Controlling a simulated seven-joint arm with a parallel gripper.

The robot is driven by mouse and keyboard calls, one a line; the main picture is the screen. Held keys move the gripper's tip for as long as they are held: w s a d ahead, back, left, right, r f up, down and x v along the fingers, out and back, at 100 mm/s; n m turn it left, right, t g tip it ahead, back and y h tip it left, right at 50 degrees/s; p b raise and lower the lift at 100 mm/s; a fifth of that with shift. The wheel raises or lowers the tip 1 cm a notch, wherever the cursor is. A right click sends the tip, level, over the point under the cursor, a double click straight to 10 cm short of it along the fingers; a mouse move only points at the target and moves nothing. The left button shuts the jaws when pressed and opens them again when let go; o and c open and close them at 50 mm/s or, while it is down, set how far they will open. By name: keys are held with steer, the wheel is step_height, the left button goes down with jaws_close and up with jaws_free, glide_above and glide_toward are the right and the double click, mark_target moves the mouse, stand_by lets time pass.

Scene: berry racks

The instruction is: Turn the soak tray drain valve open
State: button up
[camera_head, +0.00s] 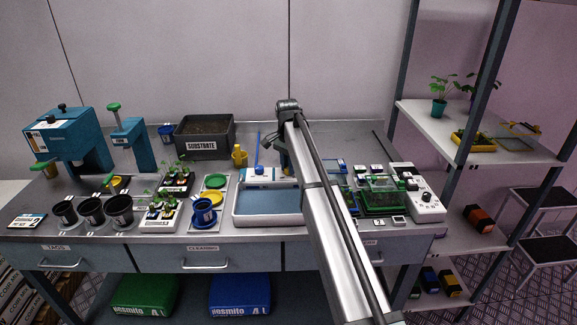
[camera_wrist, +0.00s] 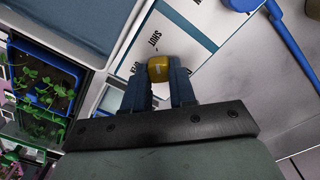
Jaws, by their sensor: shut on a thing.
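The soak tray (camera_head: 268,222) is a white-rimmed basin with blue-grey contents, near the middle of the bench. Its rim also shows at the upper left of the wrist view (camera_wrist: 104,52). A small yellow valve handle (camera_wrist: 158,67) sits beside the tray, over a white label plate (camera_wrist: 180,38) marked SHUT and OPEN. My gripper (camera_wrist: 159,76) has its two dark fingers on either side of the handle and is shut on it. The handle's exact angle against the marks is hard to tell. In the head view my arm hides the valve.
A blue rod (camera_wrist: 292,45) lies right of the label plate. A blue tray of seedlings (camera_wrist: 44,88) is at the left of the wrist view. Black cups (camera_head: 92,210), the substrate bin (camera_head: 203,145) and a white control box (camera_head: 427,206) also stand on the bench.

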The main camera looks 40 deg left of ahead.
jaws_close()
steer(key=n, duration=0.3)
steer(key=shift+n, duration=0.4)
steer(key=n, duration=1)
steer(key=shift+s+n, duration=0.1)
steer(key=shift+n, duration=2)
